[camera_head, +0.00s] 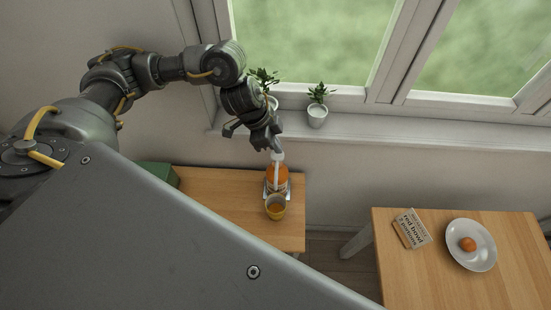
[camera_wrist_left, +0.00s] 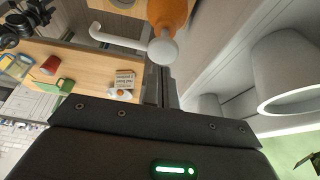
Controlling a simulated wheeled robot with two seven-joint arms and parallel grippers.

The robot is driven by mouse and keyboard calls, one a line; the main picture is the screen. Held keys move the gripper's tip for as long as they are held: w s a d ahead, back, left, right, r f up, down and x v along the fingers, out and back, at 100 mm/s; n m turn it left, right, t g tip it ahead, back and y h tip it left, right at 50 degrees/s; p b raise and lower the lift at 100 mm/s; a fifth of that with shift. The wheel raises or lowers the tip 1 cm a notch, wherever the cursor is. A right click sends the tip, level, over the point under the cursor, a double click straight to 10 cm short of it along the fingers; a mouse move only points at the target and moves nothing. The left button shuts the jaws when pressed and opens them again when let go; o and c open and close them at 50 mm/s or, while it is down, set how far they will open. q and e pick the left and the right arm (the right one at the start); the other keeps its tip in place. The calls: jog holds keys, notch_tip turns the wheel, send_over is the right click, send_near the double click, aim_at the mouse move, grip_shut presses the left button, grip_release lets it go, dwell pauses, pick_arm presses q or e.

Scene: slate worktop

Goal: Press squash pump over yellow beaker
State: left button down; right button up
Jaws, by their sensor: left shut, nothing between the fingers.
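The squash bottle (camera_head: 277,176) is orange with a white pump (camera_head: 277,157) on top. It stands on the wooden table against the wall below the window. The yellow beaker (camera_head: 276,207) stands just in front of it, with the white spout hanging over it. My left gripper (camera_head: 274,147) is shut and empty, fingers pointing down at the pump head; I cannot tell whether they touch it. In the left wrist view the pump head (camera_wrist_left: 162,50) is close beyond the fingertips (camera_wrist_left: 163,72), with the spout (camera_wrist_left: 112,38) reaching left. My right gripper is not in view.
Two potted plants, one at right (camera_head: 317,108), stand on the windowsill behind the gripper. A green box (camera_head: 157,174) is at the table's left. A separate table (camera_head: 410,280) at right holds a small sign (camera_head: 411,229) and a white plate (camera_head: 484,255) with an orange item.

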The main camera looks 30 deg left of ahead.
pick_arm(q)
jog(key=shift+r, duration=0.1)
notch_tip(320, 180, up, 6)
jog(key=shift+f, duration=0.1)
dwell(0.6)
jog(key=shift+d+f, duration=0.1)
dwell(0.4)
